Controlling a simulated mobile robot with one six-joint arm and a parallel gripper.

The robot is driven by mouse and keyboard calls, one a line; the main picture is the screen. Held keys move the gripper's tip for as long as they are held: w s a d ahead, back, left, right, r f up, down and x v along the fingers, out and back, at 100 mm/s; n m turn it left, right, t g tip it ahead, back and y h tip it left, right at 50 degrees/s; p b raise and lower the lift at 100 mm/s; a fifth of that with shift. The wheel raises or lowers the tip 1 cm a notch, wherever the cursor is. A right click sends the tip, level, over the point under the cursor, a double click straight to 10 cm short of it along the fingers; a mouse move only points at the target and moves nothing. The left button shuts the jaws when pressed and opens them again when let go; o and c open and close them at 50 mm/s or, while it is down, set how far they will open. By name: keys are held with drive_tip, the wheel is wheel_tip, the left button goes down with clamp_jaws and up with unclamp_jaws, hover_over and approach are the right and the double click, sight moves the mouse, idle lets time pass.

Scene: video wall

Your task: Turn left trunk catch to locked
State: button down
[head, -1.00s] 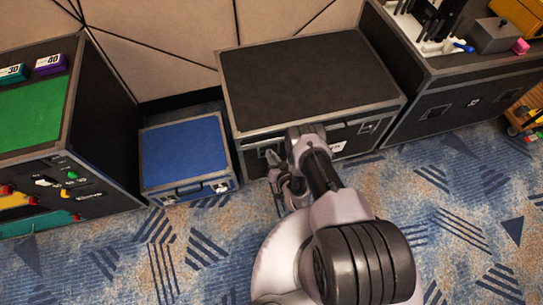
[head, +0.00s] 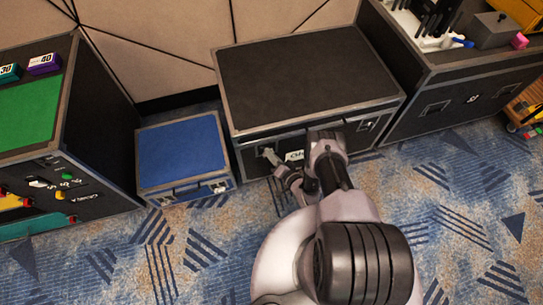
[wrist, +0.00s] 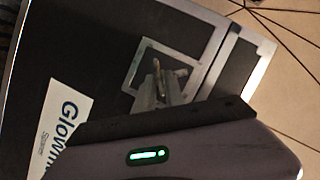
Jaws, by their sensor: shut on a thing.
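The black trunk (head: 310,80) with grey metal edges stands in the middle of the head view. Its left catch (wrist: 157,68) shows in the wrist view as a small bar on a pale metal plate (wrist: 186,52) set in the trunk's dark front. My gripper (head: 268,154) is at the left end of the trunk's front. In the wrist view my gripper (wrist: 158,88) is shut on the catch, with its fingertips around the bar. The fingers hide part of the plate. The right catch (head: 367,125) is clear of my arm.
A white label (wrist: 60,137) is beside the catch. A blue case (head: 182,153) stands left of the trunk. A black case with a green top (head: 25,105) is at far left, and another black case (head: 465,100) is at right. Patterned carpet (head: 450,225) is open in front.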

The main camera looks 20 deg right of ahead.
drive_tip(key=shift+w+r, duration=0.3)
drive_tip(key=shift+w, duration=0.1)
drive_tip(key=c, duration=1.6)
unclamp_jaws()
drive_tip(key=shift+w+f, duration=0.1)
drive_tip(key=shift+f, duration=0.1)
drive_tip(key=shift+s, duration=0.2)
drive_tip(key=p+v, duration=0.1)
drive_tip(key=v, duration=1.6)
drive_tip(key=shift+s+d+f+p, duration=0.1)
drive_tip(key=shift+d+f+p, duration=0.05)
drive_tip(key=shift+p, duration=0.25)
drive_tip(key=shift+o, duration=0.5)
